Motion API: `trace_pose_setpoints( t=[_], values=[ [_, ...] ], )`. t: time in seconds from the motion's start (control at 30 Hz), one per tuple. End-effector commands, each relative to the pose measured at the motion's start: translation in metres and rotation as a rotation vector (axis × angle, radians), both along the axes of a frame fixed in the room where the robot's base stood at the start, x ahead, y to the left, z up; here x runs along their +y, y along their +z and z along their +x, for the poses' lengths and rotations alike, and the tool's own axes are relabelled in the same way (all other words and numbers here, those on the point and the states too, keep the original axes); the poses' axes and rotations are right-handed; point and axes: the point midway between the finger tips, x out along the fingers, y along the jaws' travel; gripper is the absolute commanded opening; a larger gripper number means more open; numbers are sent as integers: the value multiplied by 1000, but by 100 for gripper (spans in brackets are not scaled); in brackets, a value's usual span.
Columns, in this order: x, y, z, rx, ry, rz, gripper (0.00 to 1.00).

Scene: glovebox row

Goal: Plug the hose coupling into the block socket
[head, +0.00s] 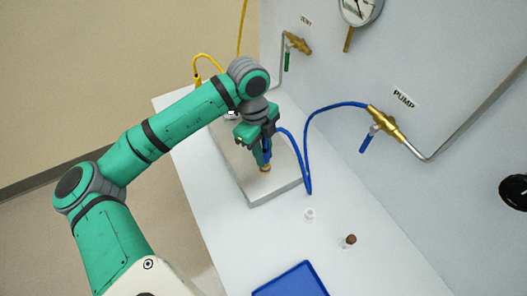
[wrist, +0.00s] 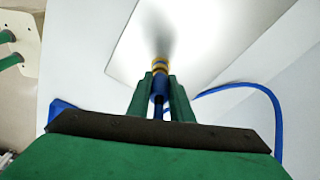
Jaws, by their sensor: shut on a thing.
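My gripper (head: 259,143) is shut on the hose coupling (head: 265,166), which has a blue sleeve and a brass tip pointing down. In the wrist view, my gripper's fingers (wrist: 160,90) close on both sides of the coupling (wrist: 160,68). A flat, pale metal block (head: 283,182) lies on the white bench below the coupling, and it fills the upper middle of the wrist view (wrist: 205,30). I cannot tell whether the brass tip touches the block. No block socket can be made out; my arm and gripper cover part of the block.
The blue hose (head: 307,150) loops from the coupling to a brass valve labelled PUMP (head: 385,123) on the wall. A yellow hose (head: 207,58) hangs behind my arm. A blue tray (head: 293,282), a clear small piece (head: 309,215) and a brown-topped vial (head: 349,240) stand nearer on the bench.

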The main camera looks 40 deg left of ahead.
Motion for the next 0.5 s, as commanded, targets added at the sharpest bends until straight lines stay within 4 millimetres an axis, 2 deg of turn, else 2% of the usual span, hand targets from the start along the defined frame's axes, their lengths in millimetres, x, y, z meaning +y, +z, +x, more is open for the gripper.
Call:
trace_pose_setpoints(
  t=[0.37, 0.4, 0.5],
  values=[
    [0, -8, 0, 0, 0, -1, 0],
    [0, -9, 0, 0, 0, -1, 22],
    [0, -8, 0, 0, 0, 0, 41]
  ],
)
